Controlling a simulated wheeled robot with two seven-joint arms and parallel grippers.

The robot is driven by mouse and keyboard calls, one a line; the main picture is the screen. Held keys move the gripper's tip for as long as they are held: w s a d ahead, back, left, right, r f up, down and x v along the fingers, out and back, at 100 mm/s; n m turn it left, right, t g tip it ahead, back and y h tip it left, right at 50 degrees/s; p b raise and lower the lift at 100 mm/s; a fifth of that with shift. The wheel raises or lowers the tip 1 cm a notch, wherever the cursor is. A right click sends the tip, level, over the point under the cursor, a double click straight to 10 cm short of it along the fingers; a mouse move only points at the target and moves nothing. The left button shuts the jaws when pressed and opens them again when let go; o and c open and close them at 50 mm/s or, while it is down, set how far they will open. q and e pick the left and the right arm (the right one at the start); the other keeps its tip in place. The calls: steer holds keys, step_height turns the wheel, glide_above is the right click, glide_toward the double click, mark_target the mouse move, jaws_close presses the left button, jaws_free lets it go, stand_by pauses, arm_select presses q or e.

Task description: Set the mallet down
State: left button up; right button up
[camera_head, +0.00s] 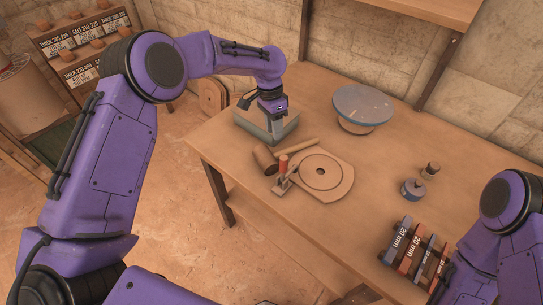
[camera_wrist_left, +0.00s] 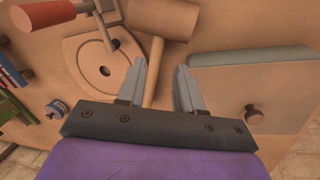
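The wooden mallet lies on the table, its head (camera_head: 265,159) to the left and its handle (camera_head: 300,146) pointing right and back. In the left wrist view its head (camera_wrist_left: 163,17) is at the top and its handle (camera_wrist_left: 154,65) runs down into the gap between the fingers. My left gripper (camera_head: 272,114) is above the table, behind the mallet in the head view, near a grey block. In the left wrist view its fingers (camera_wrist_left: 163,85) are spread apart and nothing is clamped between them. My right gripper is not visible; only part of that arm shows.
The grey block (camera_head: 252,130) has a knob (camera_wrist_left: 254,114). A blue-topped round stand (camera_head: 363,106), a small blue tin (camera_head: 413,188) and labelled blocks (camera_head: 401,240) stand to the right.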

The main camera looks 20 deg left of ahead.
mark_target(291, 150)
arm_select(q)
steer(key=f+p, duration=0.1)
steer(key=f, duration=0.2)
steer(key=d+f+p, duration=0.1)
steer(key=f, duration=0.2)
steer(key=s+d+f+p, duration=0.1)
steer(key=f, duration=0.1)
steer(key=shift+f, duration=0.4)
steer(key=shift+w+f, duration=0.1)
steer(key=shift+f, duration=0.1)
jaws_close()
